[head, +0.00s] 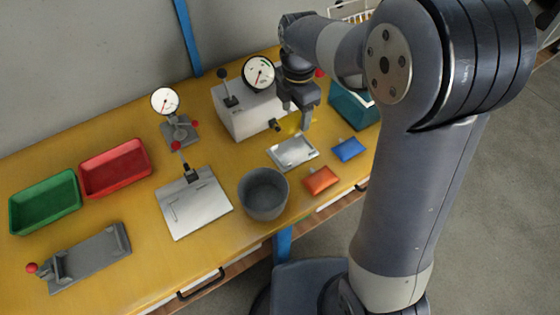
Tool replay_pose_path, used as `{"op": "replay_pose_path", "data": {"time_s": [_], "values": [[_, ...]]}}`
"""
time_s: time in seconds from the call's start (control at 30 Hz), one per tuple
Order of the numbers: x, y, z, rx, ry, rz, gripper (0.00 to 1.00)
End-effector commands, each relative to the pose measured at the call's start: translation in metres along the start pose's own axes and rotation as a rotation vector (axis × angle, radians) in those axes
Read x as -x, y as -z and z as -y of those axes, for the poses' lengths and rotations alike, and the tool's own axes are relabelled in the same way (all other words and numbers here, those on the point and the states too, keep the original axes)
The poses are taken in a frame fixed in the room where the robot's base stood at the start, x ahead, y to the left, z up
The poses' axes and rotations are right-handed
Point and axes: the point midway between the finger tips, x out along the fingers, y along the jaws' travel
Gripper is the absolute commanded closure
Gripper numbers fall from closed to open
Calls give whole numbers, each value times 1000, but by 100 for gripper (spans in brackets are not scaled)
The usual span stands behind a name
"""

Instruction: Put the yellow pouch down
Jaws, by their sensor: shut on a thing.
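My gripper (296,118) points down at the right part of the yellow workbench, above the far side of a small silver plate (291,152). It is shut on the yellow pouch (289,124), which shows only as a small yellow patch at the fingers. Much of the pouch is hidden by the gripper, and its colour is close to that of the bench. I cannot tell its exact height above the plate or bench.
An orange pouch (321,180) and a blue pouch (348,149) lie near the plate. A grey bin (263,205) stands left of them. A white machine (245,120) with a gauge and a teal bin (345,108) flank my gripper. Red (113,168) and green (44,203) trays are left.

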Motion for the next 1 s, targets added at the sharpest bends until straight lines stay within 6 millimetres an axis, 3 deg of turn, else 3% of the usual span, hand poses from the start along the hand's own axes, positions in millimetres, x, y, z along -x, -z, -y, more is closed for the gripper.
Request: {"op": "replay_pose_path", "data": {"time_s": [0.3, 0.7, 1.0], "values": [[-54, 3, 0, 5, 5, -1, 59], [-100, 2, -1, 5, 2, -1, 59], [-105, 2, -1, 5, 0, 0, 59]]}}
